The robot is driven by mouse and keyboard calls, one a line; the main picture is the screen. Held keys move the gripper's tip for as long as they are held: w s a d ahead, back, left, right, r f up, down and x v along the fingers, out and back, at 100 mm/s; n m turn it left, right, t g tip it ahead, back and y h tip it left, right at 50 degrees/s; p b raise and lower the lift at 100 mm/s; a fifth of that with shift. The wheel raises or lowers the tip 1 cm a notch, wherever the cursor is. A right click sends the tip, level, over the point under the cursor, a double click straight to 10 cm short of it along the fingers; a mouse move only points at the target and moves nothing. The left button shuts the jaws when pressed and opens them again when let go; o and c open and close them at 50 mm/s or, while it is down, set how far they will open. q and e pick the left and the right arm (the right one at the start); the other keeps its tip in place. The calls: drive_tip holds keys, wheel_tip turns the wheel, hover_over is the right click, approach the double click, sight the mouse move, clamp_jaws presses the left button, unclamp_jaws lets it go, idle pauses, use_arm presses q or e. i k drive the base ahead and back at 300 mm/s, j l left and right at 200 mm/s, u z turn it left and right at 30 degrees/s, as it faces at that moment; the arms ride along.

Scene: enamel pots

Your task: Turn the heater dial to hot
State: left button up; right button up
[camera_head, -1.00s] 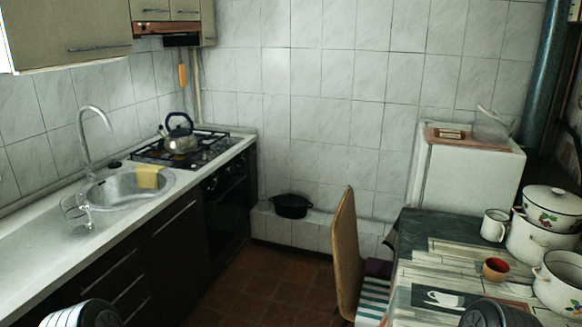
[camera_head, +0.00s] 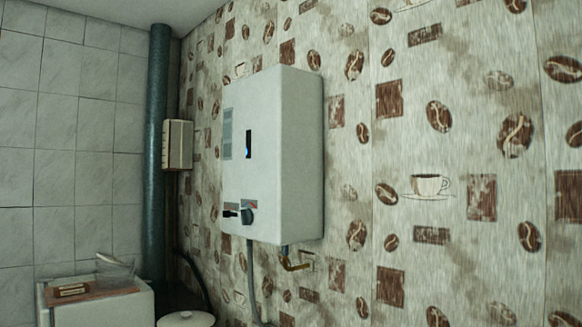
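The water heater (camera_head: 285,150) is a white box on the wall with the coffee-pattern paper, in the middle of the head view. Its dark round dial (camera_head: 248,215) sits low on the front face, at the right of a small control strip. A black slider or switch (camera_head: 230,213) is to the left of the dial. A dark display slot with a small blue light (camera_head: 248,146) is above. The dial's marks are too small to read. Neither of my grippers is in view.
A dark green vertical pipe (camera_head: 157,150) stands in the corner, with a small cream box (camera_head: 177,145) beside it. Below are the white fridge top (camera_head: 110,305) and a pot lid (camera_head: 186,319). Pipes (camera_head: 252,275) hang under the heater. The wall to the right is clear.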

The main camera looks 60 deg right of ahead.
sight(246, 216)
drive_tip(key=z, duration=1.7)
